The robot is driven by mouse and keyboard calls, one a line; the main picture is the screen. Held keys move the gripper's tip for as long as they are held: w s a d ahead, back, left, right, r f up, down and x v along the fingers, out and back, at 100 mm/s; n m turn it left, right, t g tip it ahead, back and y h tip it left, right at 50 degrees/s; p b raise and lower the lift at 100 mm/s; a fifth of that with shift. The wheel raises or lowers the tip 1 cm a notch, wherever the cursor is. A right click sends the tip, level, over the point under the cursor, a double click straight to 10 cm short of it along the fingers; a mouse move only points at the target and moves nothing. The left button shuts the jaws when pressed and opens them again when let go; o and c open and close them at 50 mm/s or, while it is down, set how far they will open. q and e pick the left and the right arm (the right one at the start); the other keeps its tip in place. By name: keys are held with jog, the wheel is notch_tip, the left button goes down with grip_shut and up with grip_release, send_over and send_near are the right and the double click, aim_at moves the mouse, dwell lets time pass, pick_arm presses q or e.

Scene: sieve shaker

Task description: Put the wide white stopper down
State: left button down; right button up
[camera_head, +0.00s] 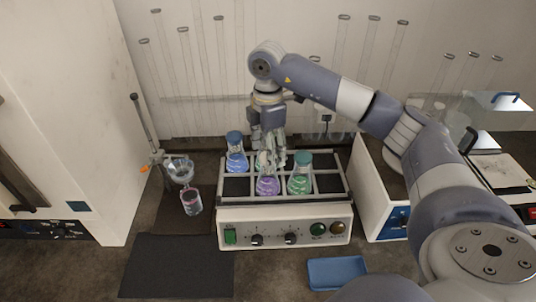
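My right gripper (273,152) points down over the sieve shaker's tray, at the neck of the flask with purple liquid (268,185). A small pale patch shows between its fingers; I cannot tell whether this is the wide white stopper or the flask's neck. Whether the fingers are closed on it is too small to see. My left gripper is not in view.
The shaker (285,225) has knobs on its front. A glass beaker with pink liquid (192,203) and a funnel on a stand (180,170) are to its left. A dark mat (175,268) and blue tray (337,272) lie in front. Tall glass tubes line the back wall.

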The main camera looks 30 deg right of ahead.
jog(key=shift+f, duration=0.65)
jog(key=c, duration=1)
jog(key=shift+r, duration=0.1)
